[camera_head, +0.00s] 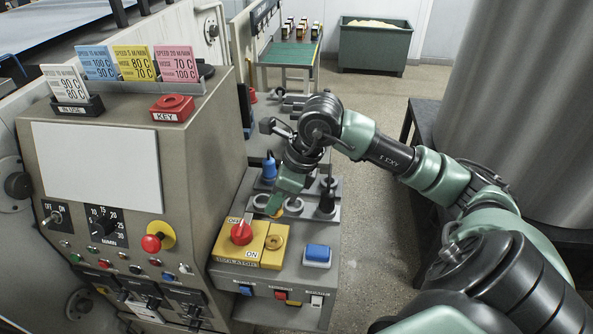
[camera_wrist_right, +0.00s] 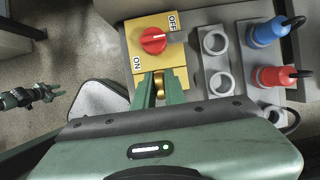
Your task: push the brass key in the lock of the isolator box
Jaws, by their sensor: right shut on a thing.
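The isolator box, with its yellow plates (camera_head: 228,250), stands on the grey bench right of the big control panel. Its red knob (camera_head: 241,233) has its grey handle toward OFF in the wrist view (camera_wrist_right: 153,40). The round brass lock (camera_head: 275,242) is on the yellow plate right of the knob. My right gripper (camera_head: 274,208) is just behind and above the lock in the head view. It is shut on the brass key (camera_wrist_right: 159,88), mostly hidden between the fingers. I cannot tell whether the key touches the lock. My left gripper (camera_wrist_right: 58,92) shows small at the wrist view's left edge.
A blue button (camera_head: 318,253) sits right of the isolator box. Grey sockets (camera_wrist_right: 215,42) and blue (camera_wrist_right: 268,32) and red (camera_wrist_right: 272,75) plugs stand close by. The control panel (camera_head: 100,166) rises on the left. Open floor (camera_head: 372,262) lies right of the bench.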

